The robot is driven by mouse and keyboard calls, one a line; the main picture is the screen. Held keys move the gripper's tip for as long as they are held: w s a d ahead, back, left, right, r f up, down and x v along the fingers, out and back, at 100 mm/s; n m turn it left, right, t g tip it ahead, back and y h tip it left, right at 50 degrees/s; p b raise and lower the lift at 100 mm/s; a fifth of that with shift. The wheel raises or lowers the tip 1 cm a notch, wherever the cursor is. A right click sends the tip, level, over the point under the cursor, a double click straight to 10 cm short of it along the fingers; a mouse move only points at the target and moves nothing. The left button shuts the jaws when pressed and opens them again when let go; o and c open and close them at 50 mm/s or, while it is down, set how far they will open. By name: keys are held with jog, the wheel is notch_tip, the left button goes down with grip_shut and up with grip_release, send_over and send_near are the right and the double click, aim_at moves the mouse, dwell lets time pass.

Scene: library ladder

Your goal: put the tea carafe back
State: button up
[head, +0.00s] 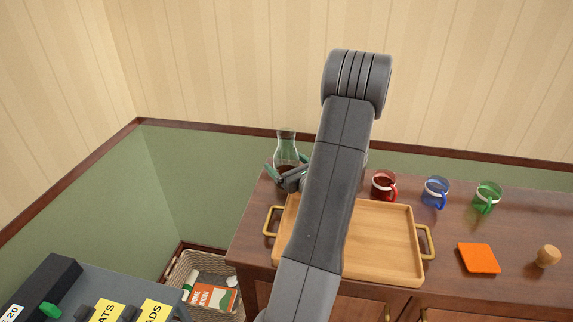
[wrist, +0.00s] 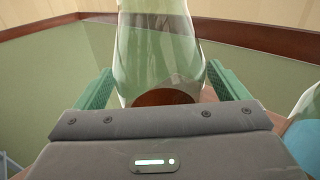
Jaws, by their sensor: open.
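The tea carafe (head: 286,147) is clear glass with a narrow neck and dark tea low inside. It stands upright at the back left of the wooden cabinet top, behind the tray. My gripper (head: 284,170) is at the carafe with its jaws open. In the wrist view the carafe (wrist: 160,55) rises between the two green fingers, one on each side. Whether either finger touches the glass I cannot tell. My arm hides part of the tray and the cabinet top behind it.
A wooden tray (head: 385,245) with brass handles lies in front. Red (head: 383,186), blue (head: 435,192) and green (head: 487,197) mugs stand to the right. An orange square (head: 478,258) and a wooden knob-like piece (head: 547,256) lie nearer. A basket (head: 178,275) stands on the floor, left.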

jog(key=shift+r, duration=0.25)
jog(key=b+v, duration=0.1)
jog(key=v, duration=1.1)
jog(key=shift+f, duration=0.1)
